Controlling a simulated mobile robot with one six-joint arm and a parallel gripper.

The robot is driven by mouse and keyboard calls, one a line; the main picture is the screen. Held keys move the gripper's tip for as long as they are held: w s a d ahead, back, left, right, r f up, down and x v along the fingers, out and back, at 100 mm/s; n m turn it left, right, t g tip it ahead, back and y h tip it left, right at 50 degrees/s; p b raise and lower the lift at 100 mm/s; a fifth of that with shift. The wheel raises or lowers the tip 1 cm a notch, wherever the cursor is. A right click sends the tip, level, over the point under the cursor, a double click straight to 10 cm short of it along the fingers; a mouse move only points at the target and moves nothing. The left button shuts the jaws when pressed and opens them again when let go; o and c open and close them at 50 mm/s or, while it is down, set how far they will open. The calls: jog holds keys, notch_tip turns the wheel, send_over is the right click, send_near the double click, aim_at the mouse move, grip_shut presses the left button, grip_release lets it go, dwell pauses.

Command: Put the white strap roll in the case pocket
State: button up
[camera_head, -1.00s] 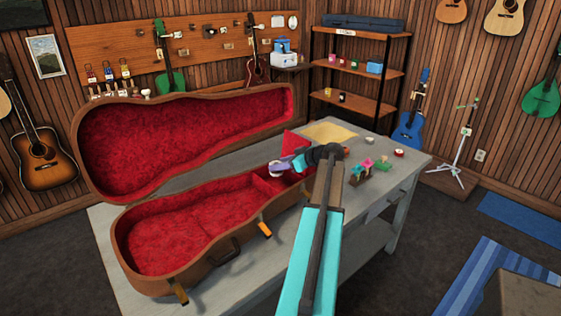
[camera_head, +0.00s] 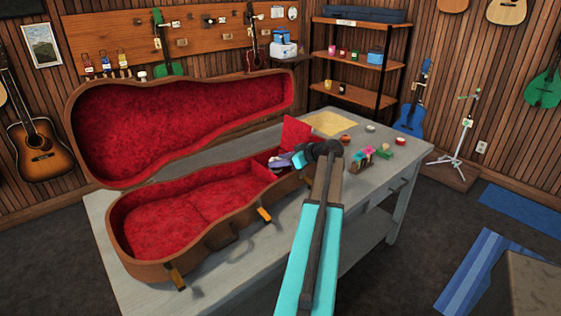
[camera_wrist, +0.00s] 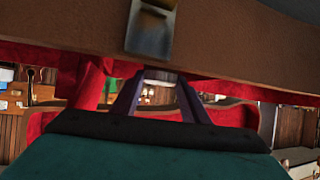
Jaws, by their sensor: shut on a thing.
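The open guitar case (camera_head: 150,268) lies on the table, brown outside and lined in red. Its pocket (camera_head: 262,170) is at the narrow right end, with the red pocket lid (camera_head: 297,132) standing up. My gripper (camera_head: 288,160) is at this pocket, its purple fingers shut on the white strap roll (camera_head: 279,160). Only a little of the roll shows in the head view. In the wrist view a pale edge of the roll (camera_wrist: 157,76) shows between the fingertips (camera_wrist: 156,84). I cannot tell whether the roll touches the pocket floor.
The case's brown side and a metal latch (camera_wrist: 151,28) fill the top of the wrist view, close by. Right of my arm are a holder with colored blocks (camera_head: 364,160), an orange roll (camera_head: 345,139) and a red-and-white roll (camera_head: 400,141). A yellow cloth (camera_head: 328,122) lies behind.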

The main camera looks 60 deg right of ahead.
jog(key=shift+f+b, duration=0.7)
jog(key=shift+f, duration=0.2)
jog(key=o, duration=1.6)
jog(key=shift+f, duration=0.1)
jog(key=shift+a, duration=0.1)
jog(key=shift+w, duration=0.1)
